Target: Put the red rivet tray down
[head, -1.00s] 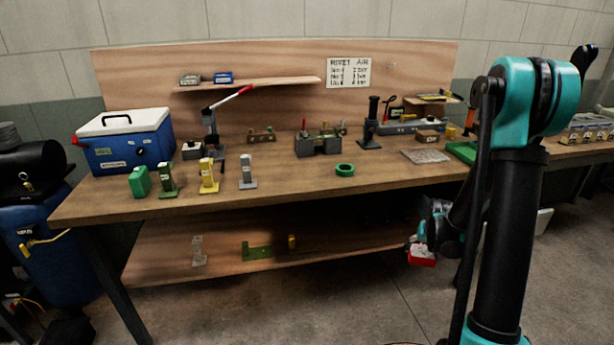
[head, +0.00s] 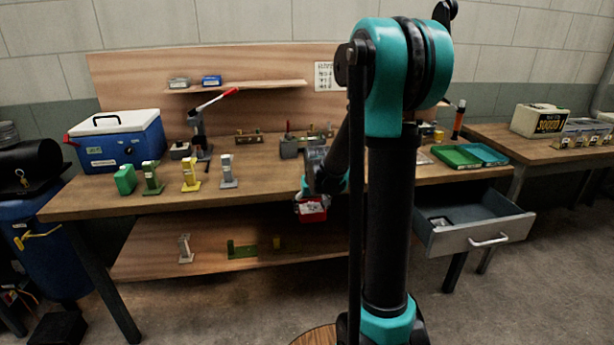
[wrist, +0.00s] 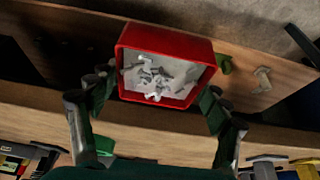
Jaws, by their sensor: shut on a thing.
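The red rivet tray (head: 312,210) is a small red box with a pale inside, and several silver rivets lie in it. My gripper (wrist: 160,100) is shut on the red rivet tray (wrist: 166,45), with one finger at each side wall in the wrist view. In the head view my gripper (head: 310,192) holds the tray in the air at the bench's front edge, below the height of the worktop. My arm hides part of the bench behind it.
The wooden bench (head: 255,182) has a row of small stands at its left and a blue cooler (head: 118,145). Green (head: 455,157) and teal (head: 486,153) trays lie at its right. An open drawer (head: 470,222) sticks out below them. A lower shelf (head: 205,257) runs underneath.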

